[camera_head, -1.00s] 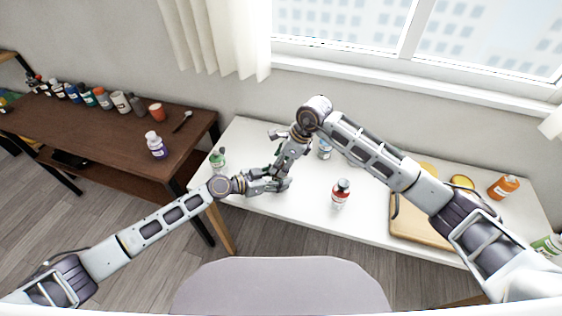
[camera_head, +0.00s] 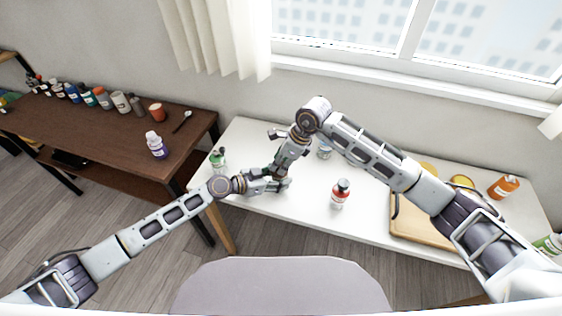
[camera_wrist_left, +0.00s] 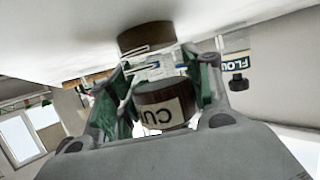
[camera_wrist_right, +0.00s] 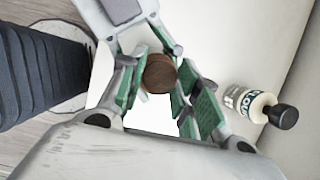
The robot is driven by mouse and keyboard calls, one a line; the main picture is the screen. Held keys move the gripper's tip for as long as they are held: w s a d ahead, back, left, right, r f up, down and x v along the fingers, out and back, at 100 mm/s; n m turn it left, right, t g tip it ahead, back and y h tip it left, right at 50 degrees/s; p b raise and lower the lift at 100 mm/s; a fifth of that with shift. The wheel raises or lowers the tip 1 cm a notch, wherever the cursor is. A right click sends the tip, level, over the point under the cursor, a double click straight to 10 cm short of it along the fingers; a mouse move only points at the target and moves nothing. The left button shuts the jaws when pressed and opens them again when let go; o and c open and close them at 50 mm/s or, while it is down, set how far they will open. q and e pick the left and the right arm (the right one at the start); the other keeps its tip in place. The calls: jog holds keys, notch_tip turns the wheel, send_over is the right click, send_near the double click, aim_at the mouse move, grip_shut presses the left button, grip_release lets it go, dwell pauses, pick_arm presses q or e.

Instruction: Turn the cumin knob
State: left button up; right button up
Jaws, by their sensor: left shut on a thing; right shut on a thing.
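The cumin grinder shows in the left wrist view as a brown cylinder with an upside-down "CU" label (camera_wrist_left: 160,106); a second brown part (camera_wrist_left: 145,38) lies beyond it, with clear material between. My left gripper (camera_head: 286,184) is shut on the grinder, its green-padded fingers on either side. My right gripper (camera_head: 273,172) is just above the left one, coming from the upper right. In the right wrist view its fingers are shut around the round brown knob (camera_wrist_right: 160,73). In the head view the grippers hide most of the grinder.
A green-capped bottle (camera_head: 217,160) stands left on the white table (camera_head: 300,215). A red-labelled bottle (camera_head: 340,194) stands right of the grippers, and a cutting board (camera_head: 415,228) lies farther right. A bottle marked "FLOU" (camera_wrist_left: 235,65) is near the grinder.

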jog(key=shift+m, duration=0.4)
jog(key=shift+s+m+t+h, duration=0.1)
jog(key=shift+m+t+h, duration=0.5)
jog(key=shift+m, duration=1.2)
jog(key=o, duration=1)
jog(key=shift+o, duration=0.2)
jog(key=shift+r+t, duration=0.1)
jog(key=shift+t, duration=0.2)
jog(key=v, duration=1.1)
jog(key=shift+d+r, duration=0.3)
jog(key=shift+s, duration=0.1)
